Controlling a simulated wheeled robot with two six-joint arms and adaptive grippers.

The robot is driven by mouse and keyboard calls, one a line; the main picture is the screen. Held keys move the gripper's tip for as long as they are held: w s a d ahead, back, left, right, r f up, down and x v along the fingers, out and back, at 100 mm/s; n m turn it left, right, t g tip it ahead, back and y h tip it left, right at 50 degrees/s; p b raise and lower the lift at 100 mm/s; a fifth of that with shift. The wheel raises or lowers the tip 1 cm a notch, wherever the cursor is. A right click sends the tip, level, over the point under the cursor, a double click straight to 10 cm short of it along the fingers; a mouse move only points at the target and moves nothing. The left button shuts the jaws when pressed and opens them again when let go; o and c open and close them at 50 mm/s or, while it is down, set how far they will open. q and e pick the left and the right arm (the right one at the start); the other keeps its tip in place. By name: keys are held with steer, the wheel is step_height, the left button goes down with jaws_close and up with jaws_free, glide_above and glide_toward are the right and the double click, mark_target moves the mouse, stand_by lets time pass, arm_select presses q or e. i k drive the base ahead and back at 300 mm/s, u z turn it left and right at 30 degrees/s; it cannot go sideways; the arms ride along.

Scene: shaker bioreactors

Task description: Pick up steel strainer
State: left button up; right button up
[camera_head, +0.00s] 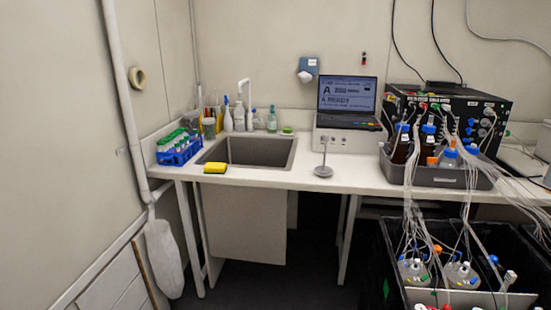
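A small grey metallic piece with a round base and a thin upright stem, which looks like the steel strainer (323,171), stands on the white counter (345,179). It is near the front edge, right of the sink and in front of the laptop. Its fine detail is too small to tell. Neither of my grippers shows in the head view.
Left of the strainer are a sink (246,152), a yellow sponge (215,168) and a blue tube rack (180,153). To its right stands a grey tray (453,178) with bottles and many hanging tubes. A laptop (347,100) is behind. Counter around the strainer is clear.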

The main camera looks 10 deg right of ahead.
mark_target(323, 170)
steer(key=u, duration=0.25)
steer(key=i, duration=1.15)
steer(key=z, duration=0.25)
